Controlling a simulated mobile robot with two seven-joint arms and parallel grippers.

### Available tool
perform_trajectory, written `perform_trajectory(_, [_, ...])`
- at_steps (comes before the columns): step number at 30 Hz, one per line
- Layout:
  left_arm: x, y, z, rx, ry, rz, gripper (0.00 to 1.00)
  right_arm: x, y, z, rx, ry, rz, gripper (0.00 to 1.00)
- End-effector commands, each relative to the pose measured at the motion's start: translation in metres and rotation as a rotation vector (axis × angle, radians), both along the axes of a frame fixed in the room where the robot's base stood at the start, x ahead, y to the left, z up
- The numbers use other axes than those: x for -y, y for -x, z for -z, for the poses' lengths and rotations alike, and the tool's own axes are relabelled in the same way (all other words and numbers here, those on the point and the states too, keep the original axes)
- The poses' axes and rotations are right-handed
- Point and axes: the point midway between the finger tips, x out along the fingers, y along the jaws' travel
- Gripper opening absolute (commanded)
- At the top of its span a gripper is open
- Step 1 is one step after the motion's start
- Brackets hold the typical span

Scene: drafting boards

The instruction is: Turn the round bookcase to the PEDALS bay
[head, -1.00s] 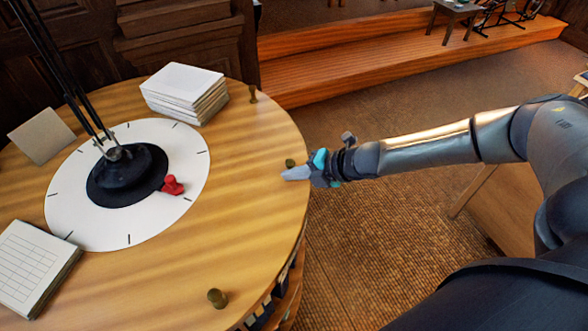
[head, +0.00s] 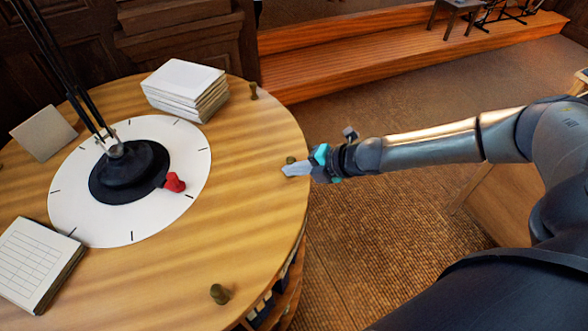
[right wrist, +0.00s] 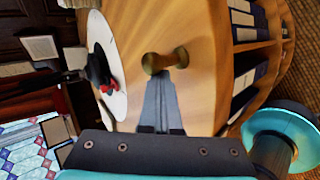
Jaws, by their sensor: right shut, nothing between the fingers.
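The round bookcase (head: 250,205) has a wooden top at the left of the head view. A white dial with tick marks (head: 85,222) lies on it, with a red pointer (head: 175,182) on its right side. Brass knobs stand near the rim: one at the front (head: 220,294), one at the back (head: 253,91), one at the right (head: 291,160). My right gripper (head: 288,170) is shut and empty beside the right knob. In the right wrist view the fingertips (right wrist: 161,82) are close to this knob (right wrist: 165,60); I cannot tell whether they touch. No PEDALS label is readable.
A paper stack (head: 186,90), a ruled pad (head: 35,262) and a card (head: 43,134) rest on the top around a black lamp base (head: 130,172). Binders (right wrist: 250,50) fill side shelves. A wooden step (head: 400,55) runs behind; the carpet right of the bookcase is clear.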

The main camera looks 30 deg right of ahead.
Motion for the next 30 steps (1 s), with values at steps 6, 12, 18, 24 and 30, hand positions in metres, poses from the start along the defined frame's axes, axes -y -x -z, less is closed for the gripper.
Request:
perform_trajectory(6, [0.000, 0.000, -0.011, 0.000, 0.000, 0.000, 0.71, 0.005, -0.002, -0.013, 0.007, 0.007, 0.008, 0.00])
perform_trajectory(12, [0.000, 0.000, -0.038, 0.001, -0.001, 0.001, 0.71, 0.004, -0.001, -0.038, 0.007, 0.006, 0.006, 0.00])
perform_trajectory(18, [-0.001, -0.001, -0.062, 0.001, -0.001, 0.001, 0.71, 0.002, 0.000, -0.059, 0.003, 0.004, 0.003, 0.00])
perform_trajectory(24, [-0.001, -0.001, -0.070, 0.001, -0.001, 0.001, 0.71, 0.001, 0.001, -0.077, 0.002, 0.001, 0.001, 0.00])
perform_trajectory(30, [-0.001, -0.001, -0.071, 0.001, -0.002, 0.001, 0.71, 0.000, 0.002, -0.081, 0.000, 0.001, -0.001, 0.00])
